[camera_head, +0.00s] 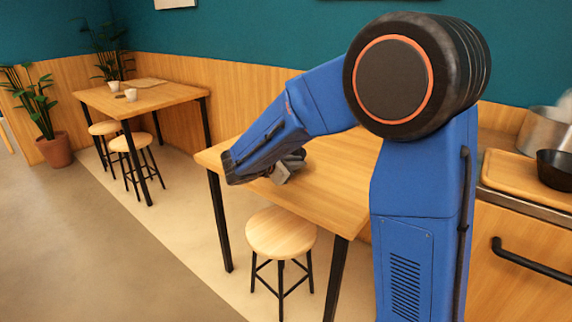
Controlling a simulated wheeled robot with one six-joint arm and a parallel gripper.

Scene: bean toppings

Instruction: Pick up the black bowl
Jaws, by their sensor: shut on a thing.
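A black bowl (556,170) sits on a wooden board at the right edge of the view, partly cut off by the frame. My gripper (289,168) is over the near wooden table, far to the left of that bowl. It is small and partly hidden by my blue arm. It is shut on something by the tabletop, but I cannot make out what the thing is.
The near table (335,180) has a round stool (281,232) in front of it. The board (528,180) lies on the counter at right, with a metal pot (541,130) behind. A farther table (150,100) holds white cups. Floor at left is clear.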

